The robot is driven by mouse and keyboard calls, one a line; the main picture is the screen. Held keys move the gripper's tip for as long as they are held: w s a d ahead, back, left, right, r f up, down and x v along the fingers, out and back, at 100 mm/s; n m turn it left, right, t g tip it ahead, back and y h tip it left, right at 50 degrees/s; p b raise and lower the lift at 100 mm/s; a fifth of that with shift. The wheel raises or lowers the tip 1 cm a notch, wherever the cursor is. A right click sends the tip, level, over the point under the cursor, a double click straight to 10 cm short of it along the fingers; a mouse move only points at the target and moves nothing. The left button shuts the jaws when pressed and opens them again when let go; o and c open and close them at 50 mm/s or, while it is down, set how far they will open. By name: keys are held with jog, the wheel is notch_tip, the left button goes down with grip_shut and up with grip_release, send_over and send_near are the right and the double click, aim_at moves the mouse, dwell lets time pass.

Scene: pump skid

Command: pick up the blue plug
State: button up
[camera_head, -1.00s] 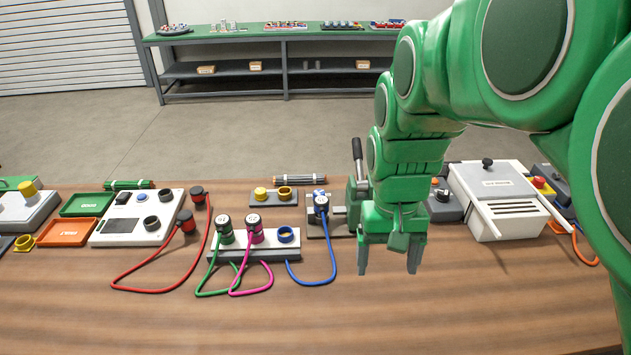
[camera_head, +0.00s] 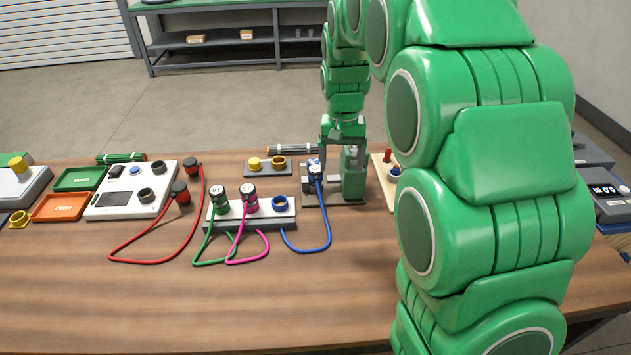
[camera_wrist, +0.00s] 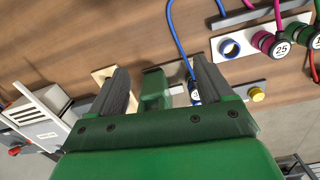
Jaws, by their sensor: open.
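The blue plug (camera_head: 315,172) stands upright on a grey fixture plate (camera_head: 333,199), its blue cable looping toward the front. My gripper (camera_head: 343,145) is open above and just right of the plug, over the fixture's green block (camera_head: 354,178). In the wrist view the open fingers (camera_wrist: 162,72) have the green block (camera_wrist: 155,90) between them. There the plug (camera_wrist: 194,97) shows beside the right finger, partly hidden by that finger and the gripper body. I cannot tell whether a finger touches it.
Left of the fixture, a white socket block (camera_head: 262,215) holds a green plug (camera_head: 219,200), a pink plug (camera_head: 249,199) and an empty blue ring (camera_head: 280,203). Behind is a plate with yellow caps (camera_head: 267,170). A wooden board (camera_head: 381,172) stands right. The front table is clear.

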send_over(316, 169)
jog(key=shift+m+t, duration=0.3)
jog(key=f, duration=1.1)
jog(key=shift+s+a, duration=0.1)
jog(key=shift+s, duration=0.15)
jog(key=shift+w+f, duration=0.2)
jog(key=shift+f, duration=1.85)
jog(key=shift+w+f, duration=0.15)
jog(key=shift+f, duration=1.85)
jog(key=shift+c, duration=0.3)
jog(key=c, duration=1.3)
jog(key=shift+r, duration=1.55)
jog(key=shift+s+d+r, duration=0.25)
jog(key=shift+s+r, duration=1.4)
jog(key=shift+s, duration=0.7)
jog(key=shift+s+d+r, duration=0.3)
jog(key=shift+s+r, duration=1.35)
jog(key=shift+s, duration=0.65)
jog(key=shift+s+d+r, duration=0.25)
jog(key=shift+s+r, duration=1.4)
jog(key=shift+s, duration=0.7)
